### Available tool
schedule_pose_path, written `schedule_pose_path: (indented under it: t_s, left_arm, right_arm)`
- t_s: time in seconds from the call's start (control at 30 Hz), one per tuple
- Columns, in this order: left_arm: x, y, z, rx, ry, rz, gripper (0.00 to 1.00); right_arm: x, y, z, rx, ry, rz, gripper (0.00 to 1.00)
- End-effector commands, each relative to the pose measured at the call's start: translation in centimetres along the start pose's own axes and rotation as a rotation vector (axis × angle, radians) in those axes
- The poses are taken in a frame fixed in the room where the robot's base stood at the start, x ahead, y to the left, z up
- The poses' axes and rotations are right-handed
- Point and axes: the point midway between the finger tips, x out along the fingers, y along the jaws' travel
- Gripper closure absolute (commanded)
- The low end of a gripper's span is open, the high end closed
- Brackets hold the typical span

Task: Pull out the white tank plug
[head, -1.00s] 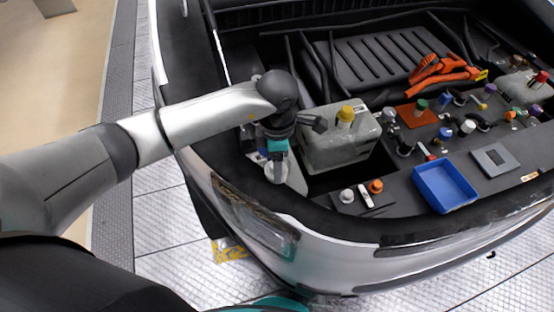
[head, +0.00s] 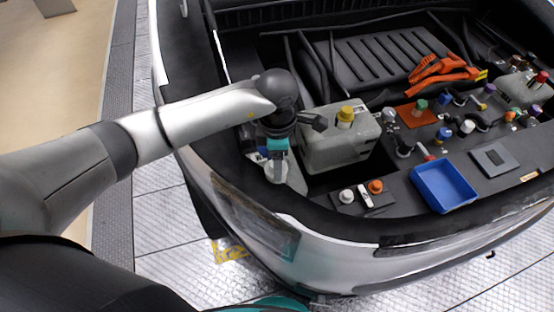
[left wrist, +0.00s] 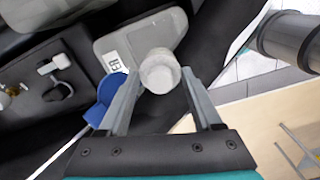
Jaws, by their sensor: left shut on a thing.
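The white tank plug (left wrist: 160,72) is a pale round cap in the left wrist view, between the two fingers of my left gripper (left wrist: 163,85). The gripper is shut on it. The pale grey tank (left wrist: 112,40) with a small black-and-white label lies just behind the plug. I cannot tell whether the plug is still seated in it. In the head view my left gripper (head: 276,172) points down at the front left corner of the engine bay, and its wrist hides most of this spot. My right gripper is not in view.
A blue part (left wrist: 112,88) sits close beside one finger. A larger grey tank (head: 335,150) with a yellow cap (head: 346,114) stands right of the gripper. A blue tray (head: 444,188), orange cables (head: 445,72) and several coloured caps lie farther right. The car's front rim is close below.

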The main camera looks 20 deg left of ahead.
Motion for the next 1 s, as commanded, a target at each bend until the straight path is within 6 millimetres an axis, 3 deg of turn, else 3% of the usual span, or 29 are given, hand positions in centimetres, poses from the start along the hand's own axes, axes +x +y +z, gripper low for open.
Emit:
schedule_pose_path:
  t_s: [0.43, 1.0]
  left_arm:
    - [-0.3, 0.0, 0.0, 0.0, 0.001, -0.001, 0.69]
    - [-3.2, 0.0, 0.0, 0.0, 0.001, 0.0, 0.69]
  right_arm:
    - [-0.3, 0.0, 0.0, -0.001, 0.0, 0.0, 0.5]
    - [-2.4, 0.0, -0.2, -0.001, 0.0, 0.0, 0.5]
